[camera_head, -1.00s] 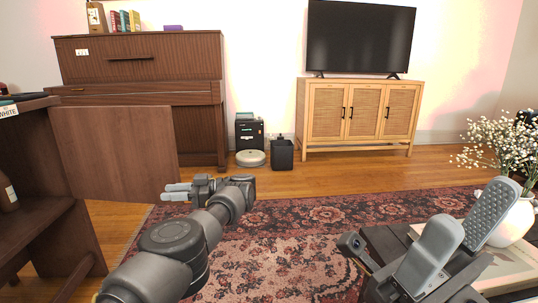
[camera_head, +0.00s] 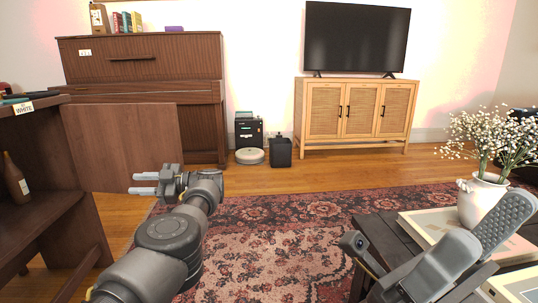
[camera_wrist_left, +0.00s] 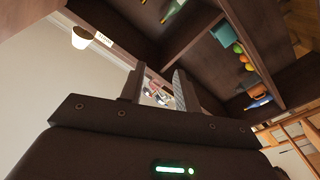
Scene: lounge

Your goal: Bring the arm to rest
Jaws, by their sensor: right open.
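My left arm reaches forward over the patterned rug. Its gripper (camera_head: 134,183) points left, in front of the brown wooden panel, with its two fingers apart and nothing visible between them. In the left wrist view, the fingers (camera_wrist_left: 158,72) are also apart, with shelves beyond them. My right gripper (camera_head: 478,232) is at the lower right, over the dark table. Its two grey fingers are spread, with no object held between them. The rest of the right arm is mostly out of view.
A dark shelf unit (camera_head: 46,185) stands close at the left, with a bottle (camera_head: 16,180) inside. The dark table (camera_head: 385,232) at the right carries a white flower vase (camera_head: 482,203) and flat books. The rug (camera_head: 270,235) is open between them. A cabinet (camera_head: 357,112) stands behind.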

